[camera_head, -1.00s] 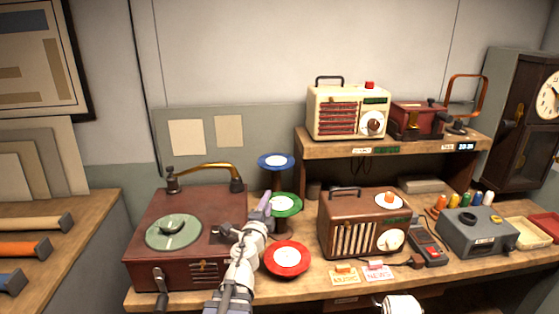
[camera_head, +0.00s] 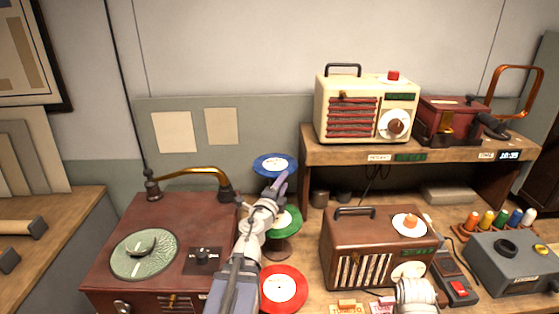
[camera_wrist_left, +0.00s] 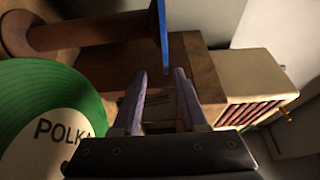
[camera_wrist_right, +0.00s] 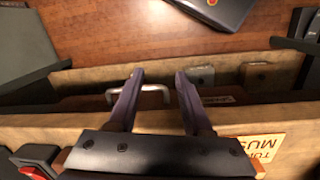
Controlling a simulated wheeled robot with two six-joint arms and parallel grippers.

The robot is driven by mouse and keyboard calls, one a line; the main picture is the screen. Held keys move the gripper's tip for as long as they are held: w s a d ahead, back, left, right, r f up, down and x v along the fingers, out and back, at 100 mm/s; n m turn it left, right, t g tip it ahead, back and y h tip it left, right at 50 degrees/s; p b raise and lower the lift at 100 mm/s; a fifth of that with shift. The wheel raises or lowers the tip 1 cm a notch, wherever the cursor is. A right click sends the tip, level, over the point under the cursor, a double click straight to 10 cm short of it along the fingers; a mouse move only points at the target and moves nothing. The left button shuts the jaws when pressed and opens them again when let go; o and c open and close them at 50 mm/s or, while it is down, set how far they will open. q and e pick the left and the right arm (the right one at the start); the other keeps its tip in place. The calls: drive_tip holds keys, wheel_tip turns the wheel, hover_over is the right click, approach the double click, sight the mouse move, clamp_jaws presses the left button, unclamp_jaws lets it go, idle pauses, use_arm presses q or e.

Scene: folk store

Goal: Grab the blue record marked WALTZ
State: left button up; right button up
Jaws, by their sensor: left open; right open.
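The blue record (camera_head: 275,164) lies flat on top of a stand behind the green record; its label is too small to read. In the left wrist view the blue record (camera_wrist_left: 162,35) shows edge-on, just beyond the fingertips. My left gripper (camera_head: 279,183) is open and empty, just below and in front of it, and does not visibly hold it. The green record (camera_head: 283,222), marked POLKA in the left wrist view (camera_wrist_left: 50,105), sits lower. The red record (camera_head: 284,289) lies in front. My right gripper (camera_wrist_right: 155,75) is open and empty by the bench's front edge.
A turntable (camera_head: 185,240) with a brass arm stands left. A brown radio (camera_head: 370,250) stands right of the records. A cream radio (camera_head: 365,110) stands on the shelf (camera_head: 440,153) above. The wall behind the blue record is close.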

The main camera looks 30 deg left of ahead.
sight(290, 167)
use_arm(q)
drive_tip(key=shift+w+a, duration=0.15)
drive_tip(key=shift+w, duration=0.65)
drive_tip(key=shift+w+a, duration=0.15)
drive_tip(key=shift+w, duration=0.65)
drive_tip(key=shift+w+a+r, duration=0.1)
drive_tip(key=shift+w+r, duration=0.1)
drive_tip(key=shift+w, duration=0.15)
drive_tip(key=w, duration=0.2)
drive_tip(key=w+a, duration=0.1)
drive_tip(key=w, duration=0.1)
drive_tip(key=shift+w+r+p, duration=0.15)
drive_tip(key=shift+p, duration=0.2)
drive_tip(key=shift+c, duration=0.2)
clamp_jaws()
